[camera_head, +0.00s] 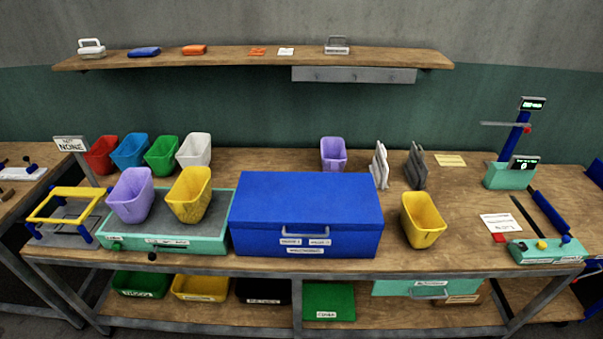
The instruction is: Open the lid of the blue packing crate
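The blue packing crate (265,239) stands at the middle of the workbench, near its front edge. Its blue lid (306,197) is down and covers the top. A grey handle (305,232) runs across the upper front face, with white labels below it. Neither of my grippers shows in the head view.
Left of the crate, a purple bin (130,197) and a yellow bin (189,195) stand on a green device (160,242). Another yellow bin (422,220) stands close on the right. Behind are a purple bin (333,153) and grey upright panels (416,166).

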